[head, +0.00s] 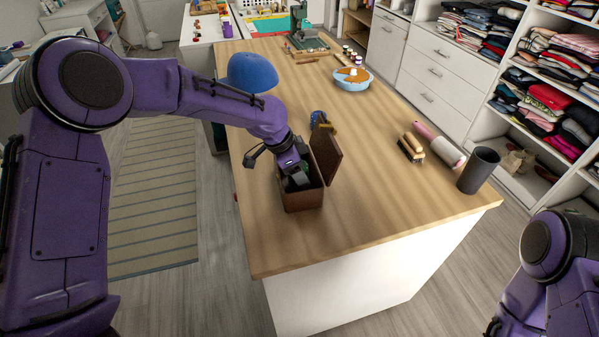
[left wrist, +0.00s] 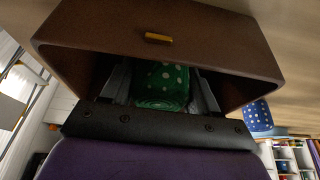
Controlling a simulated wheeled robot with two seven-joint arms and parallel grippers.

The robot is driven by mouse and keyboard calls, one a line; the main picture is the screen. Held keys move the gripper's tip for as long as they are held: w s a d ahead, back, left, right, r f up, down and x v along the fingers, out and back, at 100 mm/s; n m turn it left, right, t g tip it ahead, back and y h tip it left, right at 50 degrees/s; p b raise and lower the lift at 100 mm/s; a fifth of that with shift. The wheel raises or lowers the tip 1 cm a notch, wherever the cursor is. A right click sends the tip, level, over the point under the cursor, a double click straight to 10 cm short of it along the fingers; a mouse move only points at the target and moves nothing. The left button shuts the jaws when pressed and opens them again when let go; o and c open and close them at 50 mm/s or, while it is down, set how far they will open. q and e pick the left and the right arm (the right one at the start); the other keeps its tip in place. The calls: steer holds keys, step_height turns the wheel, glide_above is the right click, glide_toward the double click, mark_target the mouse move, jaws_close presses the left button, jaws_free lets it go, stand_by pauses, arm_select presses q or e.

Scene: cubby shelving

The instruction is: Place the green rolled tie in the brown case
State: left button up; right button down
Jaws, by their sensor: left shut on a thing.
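The brown case (head: 303,200) stands on the wooden table with its lid (head: 326,152) raised on the right side. My left gripper (head: 297,181) reaches down into the case from above. In the left wrist view, the fingers (left wrist: 160,88) are shut on the green rolled tie (left wrist: 166,78), which has white dots and lies between them inside the case opening. The brown case wall (left wrist: 220,38) with a small yellow clasp fills the top of that view. Whether the tie touches the case floor is hidden. My right gripper is out of view; only part of that arm shows at lower right.
A blue dotted roll (head: 318,118) lies just behind the case. A blue cap (head: 252,72) is near the left edge. The table front is clear.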

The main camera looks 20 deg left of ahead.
arm_select(q)
steer(key=shift+w+f, duration=0.1)
steer(key=shift+f, duration=0.6)
steer(key=shift+r, duration=0.1)
steer(key=o, duration=1.1)
steer(key=shift+f, duration=0.2)
steer(key=shift+c, duration=0.2)
steer(key=shift+r, duration=0.1)
steer(key=b+v, duration=0.1)
steer(key=v, duration=1.1)
steer(key=shift+r, duration=0.2)
